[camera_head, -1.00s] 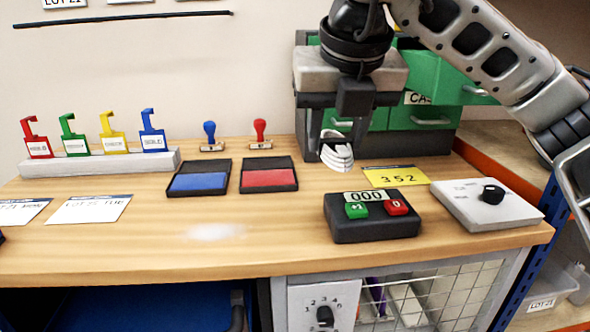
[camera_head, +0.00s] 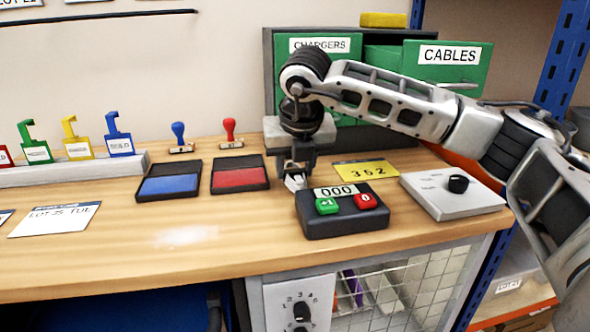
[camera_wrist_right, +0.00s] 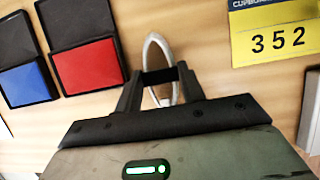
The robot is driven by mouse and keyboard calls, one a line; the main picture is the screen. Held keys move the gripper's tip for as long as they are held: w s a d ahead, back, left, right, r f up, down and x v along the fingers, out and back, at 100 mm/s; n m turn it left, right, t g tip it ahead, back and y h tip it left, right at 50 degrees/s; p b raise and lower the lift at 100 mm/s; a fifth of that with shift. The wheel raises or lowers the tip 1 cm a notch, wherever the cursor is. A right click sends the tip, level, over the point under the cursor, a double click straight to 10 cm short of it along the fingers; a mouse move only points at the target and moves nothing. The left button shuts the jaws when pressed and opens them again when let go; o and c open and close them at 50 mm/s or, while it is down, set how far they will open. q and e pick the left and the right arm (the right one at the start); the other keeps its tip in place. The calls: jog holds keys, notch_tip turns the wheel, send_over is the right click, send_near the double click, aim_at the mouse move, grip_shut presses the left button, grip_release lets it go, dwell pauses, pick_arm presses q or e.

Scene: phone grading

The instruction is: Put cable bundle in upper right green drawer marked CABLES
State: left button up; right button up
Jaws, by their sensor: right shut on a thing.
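My right gripper (camera_head: 294,172) is shut on the white cable bundle (camera_head: 294,184), low over the bench just behind the black counter box. In the right wrist view the bundle (camera_wrist_right: 157,60) is a pale upright loop pinched between the fingers (camera_wrist_right: 160,76). The green drawer marked CABLES (camera_head: 449,79) at the upper right of the cabinet is pulled open; its inside is hidden. My right forearm passes in front of the cabinet below its label. My left gripper is not in view.
The counter box (camera_head: 340,212) reads 000. A yellow 352 card (camera_head: 365,170) and a grey dial box (camera_head: 450,193) lie to the right. Red (camera_head: 240,175) and blue (camera_head: 168,187) ink pads lie to the left. The CHARGERS drawer (camera_head: 318,46) is left of CABLES. A yellow block (camera_head: 383,19) sits on the cabinet.

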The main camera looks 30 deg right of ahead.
jog(key=shift+f, duration=0.5)
jog(key=shift+f, duration=0.2)
jog(key=o, duration=1)
jog(key=shift+c, duration=0.2)
jog(key=shift+r, duration=0.1)
jog(key=shift+r, duration=0.1)
